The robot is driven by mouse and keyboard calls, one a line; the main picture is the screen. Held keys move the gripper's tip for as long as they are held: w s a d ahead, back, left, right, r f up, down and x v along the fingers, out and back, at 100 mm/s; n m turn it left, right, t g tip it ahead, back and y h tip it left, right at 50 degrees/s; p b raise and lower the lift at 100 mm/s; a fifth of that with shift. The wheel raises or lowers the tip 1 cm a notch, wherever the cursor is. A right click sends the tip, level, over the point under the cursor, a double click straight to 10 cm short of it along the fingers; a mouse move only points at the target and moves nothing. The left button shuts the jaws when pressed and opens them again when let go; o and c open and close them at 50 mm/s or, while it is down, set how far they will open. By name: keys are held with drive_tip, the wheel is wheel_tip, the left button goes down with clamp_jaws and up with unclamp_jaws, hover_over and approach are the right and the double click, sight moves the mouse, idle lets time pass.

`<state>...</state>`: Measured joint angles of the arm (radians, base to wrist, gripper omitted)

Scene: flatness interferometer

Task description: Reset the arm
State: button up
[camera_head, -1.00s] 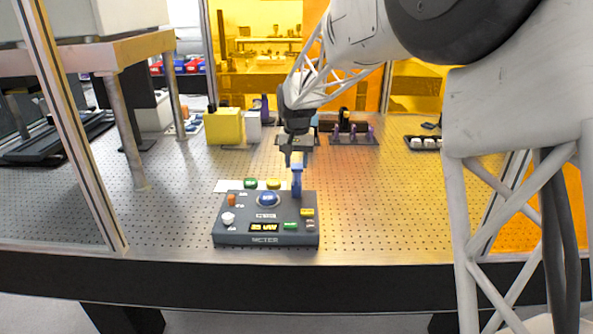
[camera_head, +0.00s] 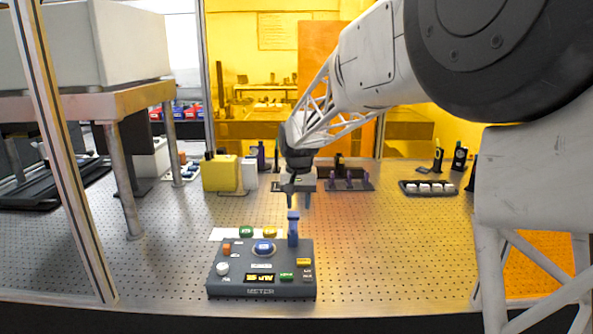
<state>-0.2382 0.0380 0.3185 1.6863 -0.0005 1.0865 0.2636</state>
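My gripper (camera_head: 298,201) hangs fingers-down above the back right part of the dark meter box. Its two fingers look apart, with a gap between them and nothing held. A blue upright lever (camera_head: 293,230) stands on the meter box just below the fingertips and looks clear of them. The meter box (camera_head: 235,284) sits at the front of the perforated table. It carries a round blue button (camera_head: 264,246), a white knob (camera_head: 222,268), an orange switch (camera_head: 227,248) and a small lit display (camera_head: 260,278).
A yellow block (camera_head: 221,173) stands at the back left of the perforated table (camera_head: 400,250). A dark rack (camera_head: 350,184) with purple pieces is behind my gripper. A tray of white pieces (camera_head: 428,188) lies at the back right. A frame post (camera_head: 70,160) rises at left.

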drive_tip(key=s+d+r+t, duration=0.1)
drive_tip(key=s+d, duration=0.4)
drive_tip(key=s, duration=0.6)
drive_tip(key=s+d+r, duration=0.2)
drive_tip(key=s+d, duration=0.3)
drive_tip(key=s, duration=0.5)
drive_tip(key=s+d+r+t, duration=0.1)
drive_tip(key=s+d, duration=0.5)
drive_tip(key=s, duration=0.5)
drive_tip(key=s+d+f, duration=0.1)
drive_tip(key=s+f, duration=0.1)
drive_tip(key=s, duration=0.4)
drive_tip(key=s+d+f, duration=0.1)
drive_tip(key=s+f, duration=0.1)
drive_tip(key=s, duration=0.4)
drive_tip(key=shift+d+f, duration=0.15)
drive_tip(key=shift+f, duration=0.1)
